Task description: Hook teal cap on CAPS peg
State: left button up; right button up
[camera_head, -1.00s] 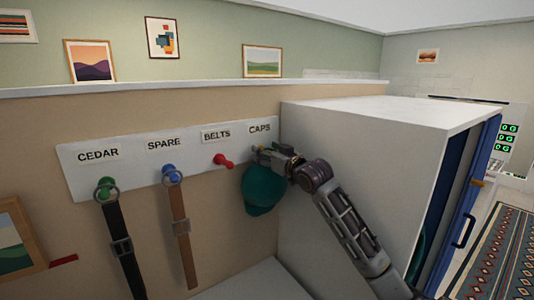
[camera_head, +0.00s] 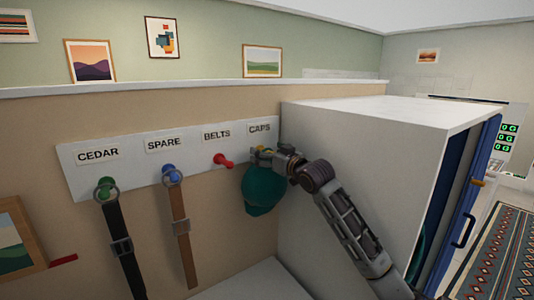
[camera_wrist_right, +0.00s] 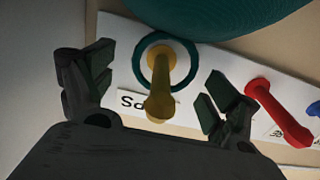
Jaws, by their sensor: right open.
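The teal cap (camera_head: 264,192) hangs against the wall panel below the CAPS label (camera_head: 259,127). Its teal loop (camera_wrist_right: 196,64) is around the yellow peg (camera_wrist_right: 160,82) in the right wrist view, close to the board. The cap's body also shows at the top edge of that view (camera_wrist_right: 220,12). My right gripper (camera_head: 266,154) is at the CAPS peg, just above the cap. Its fingers are open on either side of the yellow peg, with nothing gripped between them. The peg is partly hidden by the gripper in the head view. My left gripper is out of view.
The white peg board (camera_head: 130,166) also carries a red BELTS peg (camera_head: 223,161), a blue SPARE peg with a brown belt (camera_head: 179,215) and a green CEDAR peg with a dark belt (camera_head: 122,245). The white wardrobe (camera_head: 345,170) stands close on the right.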

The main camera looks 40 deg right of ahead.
jog(key=s+a, duration=0.1)
jog(key=s, duration=1)
jog(key=shift+s+a, duration=0.15)
jog(key=shift+s, duration=0.05)
jog(key=shift+s+f, duration=0.1)
dwell(0.8)
